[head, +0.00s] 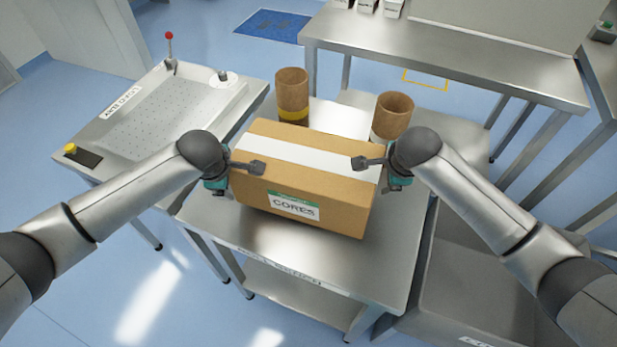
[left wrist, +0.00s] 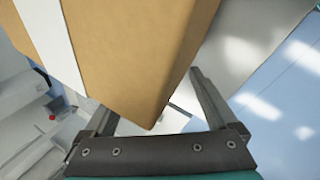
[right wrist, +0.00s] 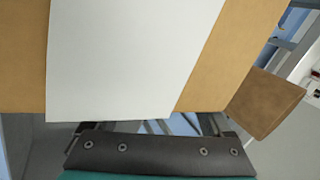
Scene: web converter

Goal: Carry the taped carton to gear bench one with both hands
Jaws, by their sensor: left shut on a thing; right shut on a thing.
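The taped carton (head: 331,190) is a brown box with white tape along its top and a "CORES" label on its front. My left gripper (head: 243,169) is shut on its left end, with one finger over the top; the left wrist view shows a carton corner (left wrist: 150,60) between the fingers. My right gripper (head: 372,165) is shut on its right end; the taped carton end (right wrist: 205,95) fills the right wrist view. No label readable as gear bench one shows.
Two brown cardboard tubes (head: 292,92) (head: 392,112) stand just behind the carton. A perforated bench (head: 165,110) with a red-knobbed lever is at left. A long steel bench (head: 450,55) with white boxes is at the back. Blue floor is open at the front left.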

